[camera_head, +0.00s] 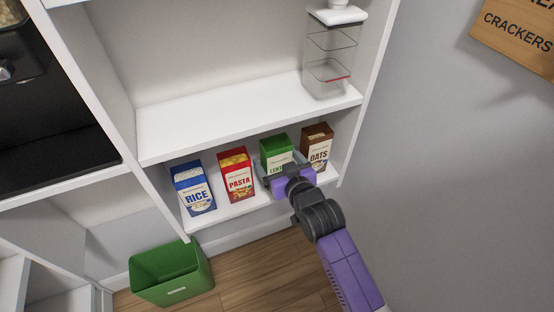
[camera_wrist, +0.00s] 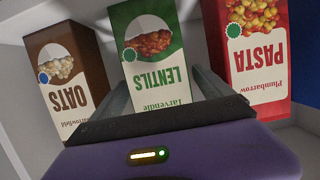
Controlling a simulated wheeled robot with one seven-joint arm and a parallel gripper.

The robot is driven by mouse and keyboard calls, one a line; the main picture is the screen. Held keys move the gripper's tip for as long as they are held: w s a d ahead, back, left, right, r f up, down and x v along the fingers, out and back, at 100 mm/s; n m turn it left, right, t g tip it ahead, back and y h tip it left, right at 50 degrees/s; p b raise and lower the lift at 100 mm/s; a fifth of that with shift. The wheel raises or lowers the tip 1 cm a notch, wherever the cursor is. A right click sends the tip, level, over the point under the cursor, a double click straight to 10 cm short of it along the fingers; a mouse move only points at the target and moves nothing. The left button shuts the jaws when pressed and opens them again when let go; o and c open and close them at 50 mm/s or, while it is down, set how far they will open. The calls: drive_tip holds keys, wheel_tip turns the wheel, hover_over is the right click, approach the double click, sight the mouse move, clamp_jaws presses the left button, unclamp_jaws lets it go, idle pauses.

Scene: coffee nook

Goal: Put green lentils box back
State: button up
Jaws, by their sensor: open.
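The green lentils box (camera_head: 276,147) stands upright on the lower shelf, between the red pasta box and the brown oats box. Its printed front also shows in the wrist view (camera_wrist: 152,60), upside down in the picture. My gripper (camera_head: 274,170) is in front of the lentils box at the shelf. In the wrist view my gripper (camera_wrist: 160,92) is open, with its fingers to either side of the lower part of the box. Gaps between fingers and box are hard to judge. The lower part of the box is partly hidden by my gripper in the head view.
The pasta box (camera_head: 237,175) and a blue rice box (camera_head: 193,188) stand to the left, the oats box (camera_head: 317,147) close on the right. The upper shelf (camera_head: 220,115) lies above, holding a clear container (camera_head: 328,60). A green bin (camera_head: 172,273) is on the floor.

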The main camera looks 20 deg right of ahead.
drive_tip(key=shift+r, duration=0.25)
drive_tip(key=p+v, duration=0.1)
drive_tip(key=v, duration=1.1)
drive_tip(key=shift+f, duration=0.1)
drive_tip(key=s+f, duration=0.2)
drive_tip(key=s, duration=0.8)
drive_tip(key=r+v, duration=0.1)
drive_tip(key=v, duration=2.2)
drive_tip(key=shift+r, duration=0.2)
drive_tip(key=shift+s, duration=0.1)
